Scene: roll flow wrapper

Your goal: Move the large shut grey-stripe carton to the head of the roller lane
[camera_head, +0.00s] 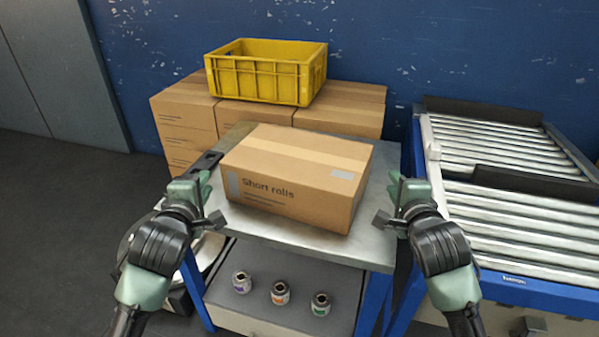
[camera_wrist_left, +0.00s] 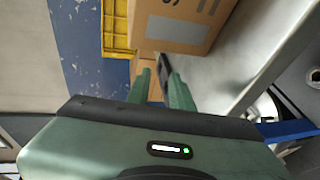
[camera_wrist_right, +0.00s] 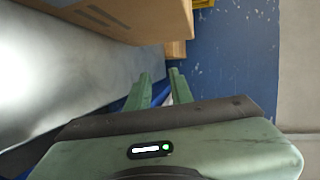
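The large shut carton (camera_head: 290,180), marked "Short rolls" with a grey stripe at the left of its front, sits on a metal-topped stand (camera_head: 290,232). Its taped top is closed. The roller lane (camera_head: 520,215) is to the right, with blue side frames. My left gripper (camera_head: 200,182) is open and empty, just left of the carton and apart from it. My right gripper (camera_head: 396,188) is open and empty, right of the carton with a gap. The carton also shows in the left wrist view (camera_wrist_left: 160,35) and the right wrist view (camera_wrist_right: 120,18).
Stacked cartons (camera_head: 185,115) carry a yellow crate (camera_head: 255,80) behind the stand. A dark bar (camera_head: 207,163) lies at the stand's left edge, near my left gripper. Black bars (camera_head: 535,183) cross the rollers.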

